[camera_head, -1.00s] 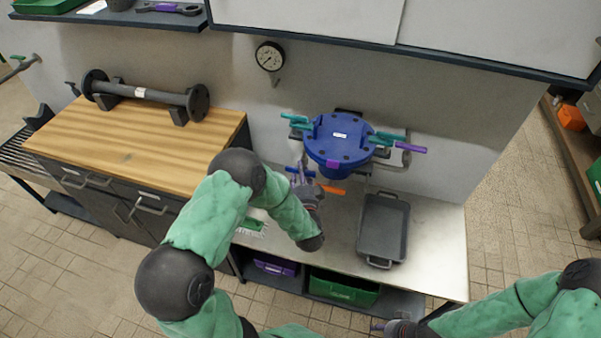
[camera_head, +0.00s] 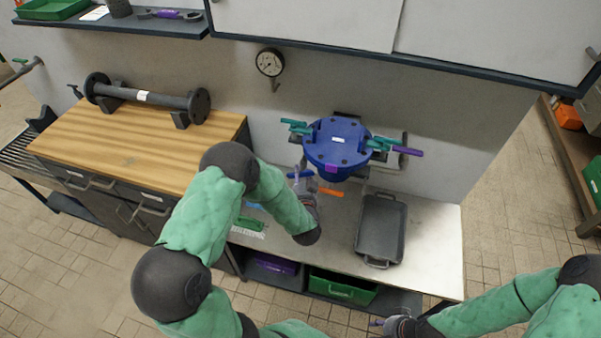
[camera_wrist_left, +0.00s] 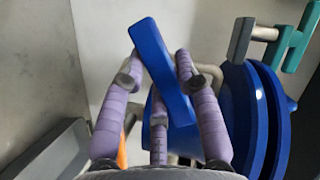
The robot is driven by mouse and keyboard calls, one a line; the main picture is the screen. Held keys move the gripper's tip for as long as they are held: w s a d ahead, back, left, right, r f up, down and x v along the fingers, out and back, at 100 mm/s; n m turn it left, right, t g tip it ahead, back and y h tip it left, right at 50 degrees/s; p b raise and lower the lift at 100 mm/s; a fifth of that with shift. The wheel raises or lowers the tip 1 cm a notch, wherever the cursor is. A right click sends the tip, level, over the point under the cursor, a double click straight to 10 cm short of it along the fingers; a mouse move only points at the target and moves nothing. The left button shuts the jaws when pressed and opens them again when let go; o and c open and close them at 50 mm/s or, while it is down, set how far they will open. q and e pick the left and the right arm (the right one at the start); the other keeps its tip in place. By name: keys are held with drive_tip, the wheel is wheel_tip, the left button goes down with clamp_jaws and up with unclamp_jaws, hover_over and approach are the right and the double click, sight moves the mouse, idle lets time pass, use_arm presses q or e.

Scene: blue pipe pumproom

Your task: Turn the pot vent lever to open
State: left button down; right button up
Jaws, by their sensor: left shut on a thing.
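The blue pot (camera_head: 337,146) is mounted against the back wall, with its round bolted lid on top. A blue lever (camera_head: 300,174) shows in front of the pot, to its left. My left gripper (camera_head: 306,187) is at this lever. In the left wrist view the purple fingers (camera_wrist_left: 158,80) are shut around the blue lever (camera_wrist_left: 160,62), which stands tilted between them. The pot's blue flanges (camera_wrist_left: 268,115) show at the right there. I cannot tell from a label which lever is the vent. My right gripper (camera_head: 388,325) is low at the bottom edge, partly cut off.
An orange lever (camera_head: 331,192) is just right of my left gripper. Teal handles (camera_head: 383,142) and a purple lever (camera_head: 408,151) stick out at the pot's right. A grey tray (camera_head: 381,228) lies on the bench to the right. A gauge (camera_head: 270,62) hangs on the wall.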

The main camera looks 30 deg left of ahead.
use_arm(q)
drive_tip(key=n+h, duration=0.1)
drive_tip(key=n, duration=0.1)
drive_tip(key=shift+r+n+h+p, duration=0.1)
drive_tip(key=shift+n+h+p, duration=0.2)
drive_tip(key=shift+n+p, duration=0.1)
drive_tip(key=shift+n+h, duration=0.7)
drive_tip(key=shift+n, duration=0.3)
drive_tip(key=shift+n+h+b, duration=0.5)
drive_tip(key=shift+n+b, duration=0.1)
drive_tip(key=shift+n, duration=0.3)
drive_tip(key=shift+d+n+h+b, duration=0.15)
drive_tip(key=shift+n+h+b, duration=0.65)
drive_tip(key=shift+n+b, duration=0.2)
drive_tip(key=shift+r, duration=0.1)
drive_tip(key=c, duration=0.9)
unclamp_jaws()
drive_tip(key=shift+s+r, duration=0.1)
